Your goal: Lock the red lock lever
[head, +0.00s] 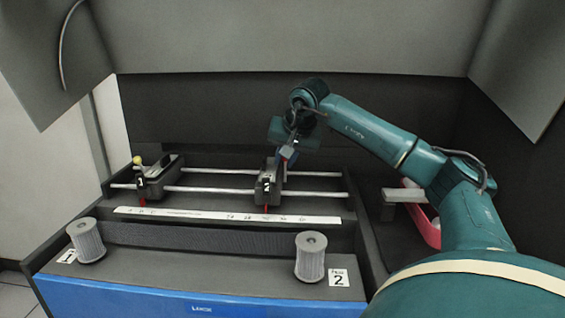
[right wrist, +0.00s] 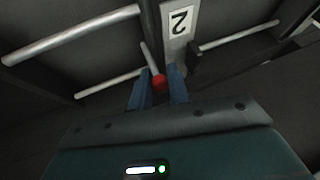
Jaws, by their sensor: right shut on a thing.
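The red lock lever has a thin light rod and a red ball knob (right wrist: 160,84), seen in the right wrist view between my two blue fingertips. It belongs to the carriage marked 2 (head: 267,185), which sits on two rails right of the middle. My right gripper (head: 287,155) comes in from above and behind this carriage and is shut on the lever's knob. In the head view the fingers hide the knob. The number 2 label (right wrist: 179,22) shows upside down in the wrist view. My left gripper is not in view.
A carriage marked 1 (head: 152,184) with a yellow knob (head: 137,160) stands at the rails' left end. A white scale strip (head: 190,214) runs in front. Two ribbed grey knobs (head: 86,240) (head: 310,256) stand forward. A red-pink tray (head: 431,232) lies to the right.

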